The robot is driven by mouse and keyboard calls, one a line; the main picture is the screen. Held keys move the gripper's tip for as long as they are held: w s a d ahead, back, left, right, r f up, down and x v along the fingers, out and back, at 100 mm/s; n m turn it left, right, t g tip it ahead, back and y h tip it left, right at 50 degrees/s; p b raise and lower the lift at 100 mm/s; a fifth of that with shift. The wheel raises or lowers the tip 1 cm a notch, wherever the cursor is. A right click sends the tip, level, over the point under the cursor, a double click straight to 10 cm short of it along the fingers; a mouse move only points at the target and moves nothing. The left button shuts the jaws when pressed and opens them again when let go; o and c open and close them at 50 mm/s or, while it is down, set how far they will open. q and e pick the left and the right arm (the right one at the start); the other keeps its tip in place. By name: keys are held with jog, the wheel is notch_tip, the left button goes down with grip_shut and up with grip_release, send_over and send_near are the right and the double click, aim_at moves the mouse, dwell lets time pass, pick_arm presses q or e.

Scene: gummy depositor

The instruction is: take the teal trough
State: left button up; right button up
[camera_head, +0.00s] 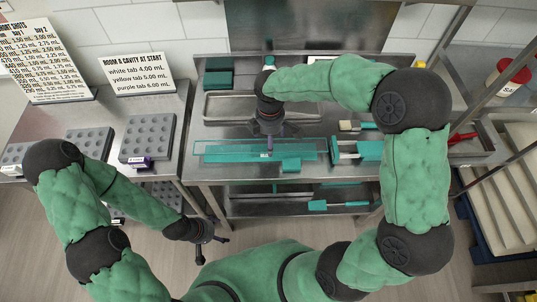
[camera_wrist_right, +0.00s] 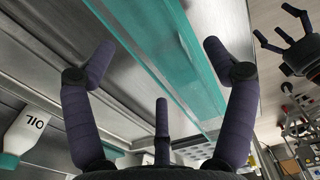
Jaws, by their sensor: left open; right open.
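The long teal trough (camera_head: 215,151) lies along the front of the steel bench, left to right. It crosses the right wrist view diagonally as a teal strip (camera_wrist_right: 190,75). My right gripper (camera_head: 268,135) is above the trough near its middle, fingers pointing down. In the wrist view its fingers (camera_wrist_right: 158,62) are spread, with nothing held between them; contact with the trough cannot be told. My left gripper (camera_head: 203,238) is open and empty, low in front of the left table, away from the trough. It also shows in the wrist view (camera_wrist_right: 290,40).
A steel tray (camera_head: 225,106) lies behind the trough. Grey moulds (camera_head: 148,138) sit on the left table. An oil bottle (camera_wrist_right: 25,135) shows in the wrist view.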

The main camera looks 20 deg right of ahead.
aim_at(261, 155)
notch_tip(261, 155, down, 5)
jog(key=shift+w+a+r+b, duration=0.1)
jog(key=shift+w+a+b, duration=0.05)
jog(key=shift+b, duration=0.7)
jog(key=c, duration=1.2)
jog(key=shift+r, duration=0.15)
